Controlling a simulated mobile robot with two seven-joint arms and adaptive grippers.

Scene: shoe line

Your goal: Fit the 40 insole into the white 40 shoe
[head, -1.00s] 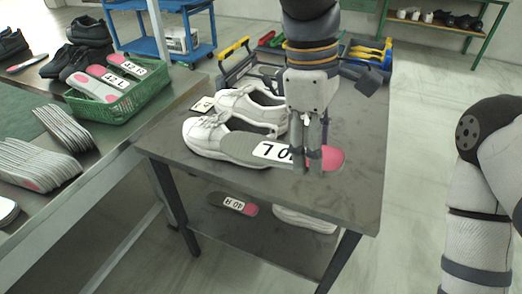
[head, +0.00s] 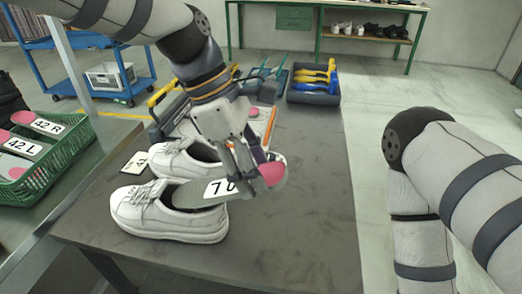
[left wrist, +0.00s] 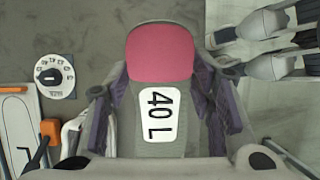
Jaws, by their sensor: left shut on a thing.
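The 40 L insole (head: 190,193) is grey with a pink heel and a white label. My left gripper (head: 252,172) is shut on it near the heel, above the table. The insole slopes, heel up, and its grey front end reaches the opening of the nearer white shoe (head: 160,222); how deep it goes is hidden. A second white shoe (head: 178,160) stands just behind. In the left wrist view, the insole (left wrist: 160,52) lies between the fingers with its label upright along it.
A small number card (head: 135,162) lies left of the shoes on the grey table (head: 300,220). Behind are a tray of yellow and blue tools (head: 315,92) and other gear. A green basket (head: 62,160) with 42 insoles stands at left. The table's right side is clear.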

